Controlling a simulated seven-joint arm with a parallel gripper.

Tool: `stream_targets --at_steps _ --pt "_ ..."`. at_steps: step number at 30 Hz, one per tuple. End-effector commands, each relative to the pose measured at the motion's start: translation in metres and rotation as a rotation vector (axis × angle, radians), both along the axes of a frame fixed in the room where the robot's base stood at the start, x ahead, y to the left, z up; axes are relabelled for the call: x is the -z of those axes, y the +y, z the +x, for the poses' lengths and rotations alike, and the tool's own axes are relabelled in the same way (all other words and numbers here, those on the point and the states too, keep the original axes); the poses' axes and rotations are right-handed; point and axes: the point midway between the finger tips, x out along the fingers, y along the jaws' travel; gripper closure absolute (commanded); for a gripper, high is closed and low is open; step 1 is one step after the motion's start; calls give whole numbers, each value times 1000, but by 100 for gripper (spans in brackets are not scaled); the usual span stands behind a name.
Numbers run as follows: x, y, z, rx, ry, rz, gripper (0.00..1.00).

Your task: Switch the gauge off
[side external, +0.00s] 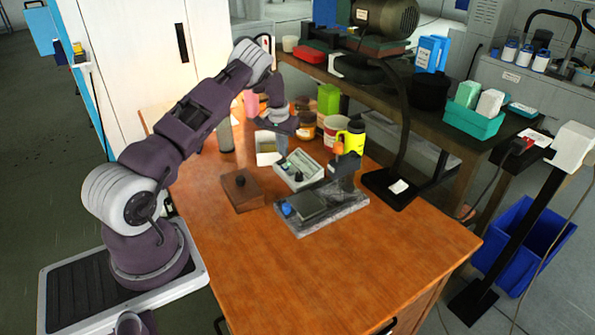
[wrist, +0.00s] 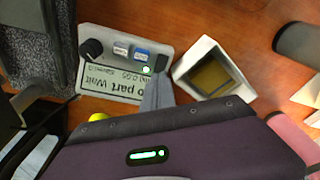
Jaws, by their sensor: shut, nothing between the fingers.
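The gauge is a pale box (side external: 298,168) in the middle of the wooden table. In the wrist view the gauge (wrist: 108,65) shows a black knob at one end, two small labelled buttons, a lit green lamp and a display with text including "part Wait". A small black part (wrist: 161,68), perhaps a switch, sits beside the lamp. My gripper (wrist: 157,82) is shut and empty, its grey fingertips over the gauge's edge by that part; I cannot tell whether they touch. In the side view my gripper (side external: 283,145) is just behind the gauge, its tips hard to make out.
A measuring stand on a speckled stone base (side external: 335,214) is right of the gauge. A wooden block with a knob (side external: 243,190) is left. An open white box (wrist: 240,88) is close to the gripper. Cups and jars (side external: 336,127) stand behind. The table's front is clear.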

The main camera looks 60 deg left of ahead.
Motion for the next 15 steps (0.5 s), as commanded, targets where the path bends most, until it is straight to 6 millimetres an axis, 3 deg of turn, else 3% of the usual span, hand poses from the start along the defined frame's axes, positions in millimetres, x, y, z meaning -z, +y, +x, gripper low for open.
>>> stream_targets --at_steps 15 --pt "4 0 0 0 0 0 100"
